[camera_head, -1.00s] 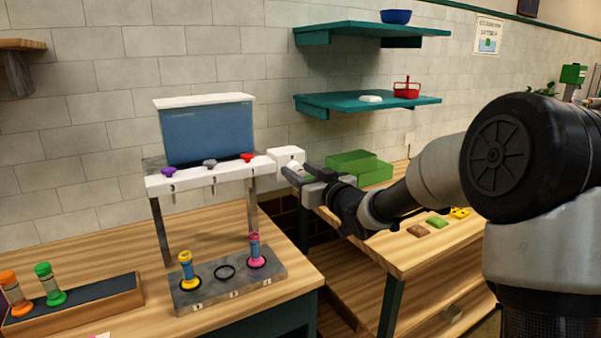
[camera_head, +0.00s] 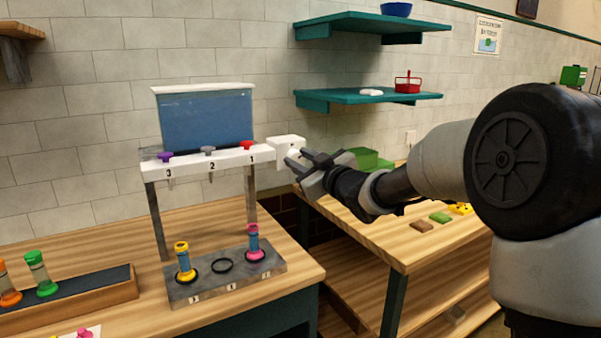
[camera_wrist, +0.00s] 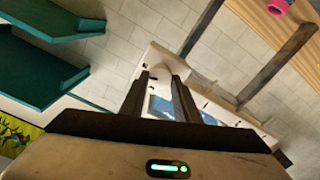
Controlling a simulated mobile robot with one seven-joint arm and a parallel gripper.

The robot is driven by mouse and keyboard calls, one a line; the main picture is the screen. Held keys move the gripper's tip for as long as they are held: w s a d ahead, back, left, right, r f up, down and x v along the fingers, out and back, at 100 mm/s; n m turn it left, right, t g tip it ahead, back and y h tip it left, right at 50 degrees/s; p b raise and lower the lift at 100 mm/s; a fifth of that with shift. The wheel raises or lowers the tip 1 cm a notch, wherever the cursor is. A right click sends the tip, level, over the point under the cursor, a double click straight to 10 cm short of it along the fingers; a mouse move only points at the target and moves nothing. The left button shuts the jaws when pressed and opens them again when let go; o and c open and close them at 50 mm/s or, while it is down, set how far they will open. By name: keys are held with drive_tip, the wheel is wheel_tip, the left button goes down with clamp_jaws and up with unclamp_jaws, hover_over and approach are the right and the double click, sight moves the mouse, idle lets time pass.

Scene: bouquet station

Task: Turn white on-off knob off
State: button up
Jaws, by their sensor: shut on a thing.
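The white on-off knob (camera_head: 293,153) is on the white box (camera_head: 286,141) at the right end of the dispenser's white rail. It is small and partly hidden by my fingers. My gripper (camera_head: 294,162) is at the front of this box, tilted, with its fingertips closed around the knob. In the wrist view the two dark fingers of my gripper (camera_wrist: 160,76) reach to the white box (camera_wrist: 158,62), and the pale knob between their tips is hard to make out.
The dispenser has a blue tank (camera_head: 207,120) and purple (camera_head: 165,157), grey (camera_head: 208,151) and red (camera_head: 247,145) knobs on its rail. Yellow (camera_head: 184,262) and pink (camera_head: 254,243) vials stand in a grey holder (camera_head: 222,285) below. A green bin (camera_head: 372,159) sits behind my gripper.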

drive_tip(key=n+b, duration=0.3)
drive_tip(key=shift+f+n+b, duration=0.25)
drive_tip(key=shift+n+b, duration=0.15)
drive_tip(key=shift+s+a+n+b, duration=0.1)
drive_tip(key=shift+n+b, duration=3.6)
drive_tip(key=shift+n, duration=1.1)
drive_tip(key=shift+r, duration=0.1)
drive_tip(key=o, duration=1)
